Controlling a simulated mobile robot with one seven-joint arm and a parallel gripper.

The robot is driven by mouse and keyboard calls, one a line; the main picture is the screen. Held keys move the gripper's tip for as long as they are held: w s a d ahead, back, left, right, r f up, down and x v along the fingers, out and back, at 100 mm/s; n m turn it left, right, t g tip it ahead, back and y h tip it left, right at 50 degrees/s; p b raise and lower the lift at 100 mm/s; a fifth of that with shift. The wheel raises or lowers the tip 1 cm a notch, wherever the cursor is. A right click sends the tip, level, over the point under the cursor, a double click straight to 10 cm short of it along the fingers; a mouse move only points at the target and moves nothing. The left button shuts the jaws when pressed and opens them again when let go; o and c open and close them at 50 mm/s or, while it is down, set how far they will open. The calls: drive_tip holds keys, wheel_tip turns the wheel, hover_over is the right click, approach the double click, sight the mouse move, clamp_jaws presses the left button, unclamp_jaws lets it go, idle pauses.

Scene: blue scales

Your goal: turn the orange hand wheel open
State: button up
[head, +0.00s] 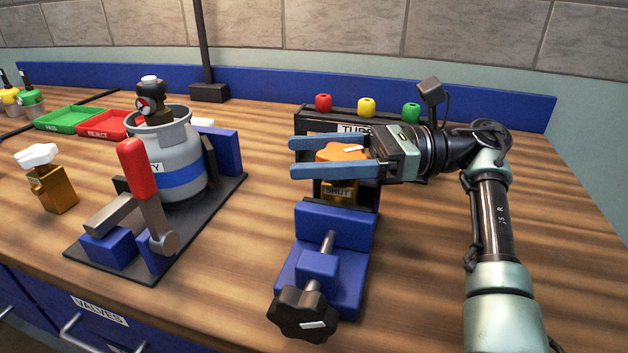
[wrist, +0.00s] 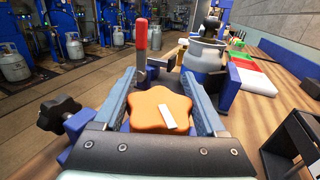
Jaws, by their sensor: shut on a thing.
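The orange hand wheel (head: 342,153) has a lobed rim and a white mark on top. It sits on a brass valve body (head: 338,190) with a label reading SHUT, above a blue vise (head: 325,260). My gripper (head: 334,157) reaches in from the right with its two blue fingers on either side of the wheel, shut on it. The fingers hide part of the wheel's sides in the head view.
A grey gas cylinder (head: 178,150) and a red-handled clamp (head: 137,170) stand left of the vise. A black rack (head: 300,122) with red, yellow and green knobs is behind the wheel. Green (head: 70,118) and red trays lie at the back left. The bench front right of the vise is clear.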

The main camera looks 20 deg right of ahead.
drive_tip(key=shift+s+a+r+n+g+b, duration=0.1)
drive_tip(key=shift+n+g+b, duration=0.3)
drive_tip(key=shift+g+b, duration=0.25)
drive_tip(key=o, duration=1.3)
